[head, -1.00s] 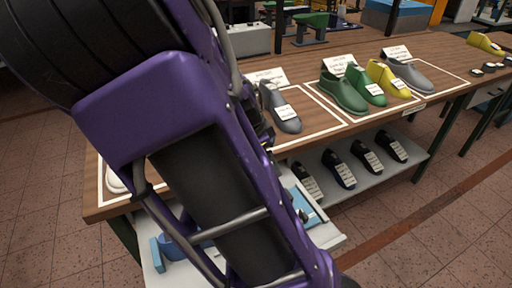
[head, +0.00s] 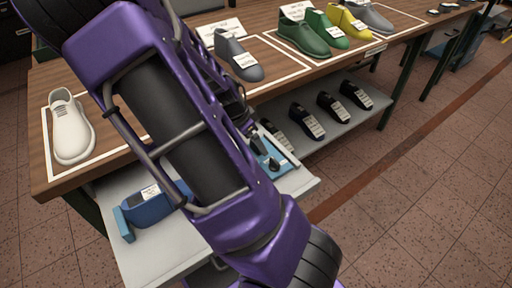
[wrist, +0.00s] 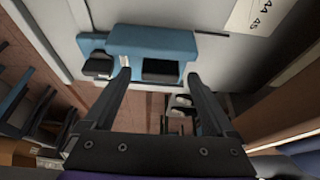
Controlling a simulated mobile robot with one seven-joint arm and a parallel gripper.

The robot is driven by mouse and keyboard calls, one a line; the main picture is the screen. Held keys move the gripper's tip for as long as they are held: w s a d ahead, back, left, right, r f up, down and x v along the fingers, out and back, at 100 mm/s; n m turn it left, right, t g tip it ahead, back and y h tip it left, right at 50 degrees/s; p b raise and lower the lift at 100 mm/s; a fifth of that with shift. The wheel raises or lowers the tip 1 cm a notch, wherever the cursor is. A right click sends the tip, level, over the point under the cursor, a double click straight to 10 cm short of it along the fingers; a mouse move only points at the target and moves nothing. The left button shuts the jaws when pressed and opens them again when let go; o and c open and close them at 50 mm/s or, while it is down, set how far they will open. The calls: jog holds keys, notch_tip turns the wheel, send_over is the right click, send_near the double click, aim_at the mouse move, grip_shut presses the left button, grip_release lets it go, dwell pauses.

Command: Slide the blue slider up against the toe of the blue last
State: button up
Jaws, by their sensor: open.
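The blue last (head: 152,205) lies on the pale lower shelf in the head view, with a white label on top. Its right end is hidden behind my arm, so I cannot tell how its toe stands to the slider. A light blue upright block (head: 124,224) stands at its left end. A light blue piece with black fittings (head: 272,160), apparently the slider, shows right of my arm. In the wrist view, my gripper (wrist: 158,78) is open, its fingers spread at the near edge of a blue piece with black insets (wrist: 152,40). Contact is unclear.
Grey, green and yellow lasts stand farther right. Several dark shoes (head: 306,121) stand on the lower shelf (head: 345,124) beyond the slider. The tiled floor at right is clear.

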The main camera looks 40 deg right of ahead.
jog(key=shift+x, duration=0.9)
jog(key=shift+c, duration=0.2)
grip_shut()
